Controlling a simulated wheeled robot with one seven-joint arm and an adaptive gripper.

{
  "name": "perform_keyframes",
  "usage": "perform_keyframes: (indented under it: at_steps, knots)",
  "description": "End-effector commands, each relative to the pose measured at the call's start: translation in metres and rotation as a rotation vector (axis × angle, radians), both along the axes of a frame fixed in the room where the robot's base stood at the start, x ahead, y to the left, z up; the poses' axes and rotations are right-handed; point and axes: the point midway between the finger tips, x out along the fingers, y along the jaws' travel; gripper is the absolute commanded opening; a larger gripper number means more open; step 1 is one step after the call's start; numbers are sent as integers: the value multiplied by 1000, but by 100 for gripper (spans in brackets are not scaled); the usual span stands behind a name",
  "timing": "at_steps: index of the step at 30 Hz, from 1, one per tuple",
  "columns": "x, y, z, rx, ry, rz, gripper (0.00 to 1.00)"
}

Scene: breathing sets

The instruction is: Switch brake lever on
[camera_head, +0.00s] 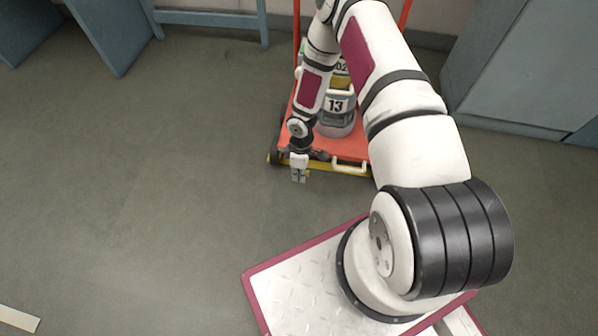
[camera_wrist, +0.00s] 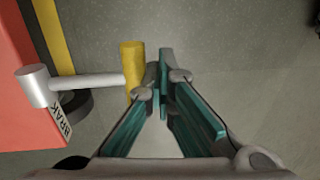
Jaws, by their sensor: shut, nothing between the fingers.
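The brake lever shows in the wrist view as a yellow grip (camera_wrist: 132,66) on a white rod (camera_wrist: 88,81). The rod comes out of a white cylinder (camera_wrist: 36,86) at the cart's edge. A label reading "BRAK" (camera_wrist: 60,122) is partly visible beside it. My gripper (camera_wrist: 164,80) is shut and empty, with its fingertips just right of the yellow grip. I cannot tell whether they touch. In the head view my gripper (camera_head: 299,176) hangs over the front edge of the orange cart (camera_head: 346,147), and the lever cannot be made out there.
A grey cabinet (camera_head: 520,65) stands at the right, blue furniture (camera_head: 105,35) at the left. The floor (camera_head: 140,190) left of the cart is clear.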

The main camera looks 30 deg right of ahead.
Motion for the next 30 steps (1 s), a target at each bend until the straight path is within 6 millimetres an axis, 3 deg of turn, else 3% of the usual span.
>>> perform_keyframes:
  at_steps: [9, 30]
  knots:
    - [-1, 0, -19, -1, 1, -1, 0]
    - [1, -1, -22, -1, -3, -1, 0]
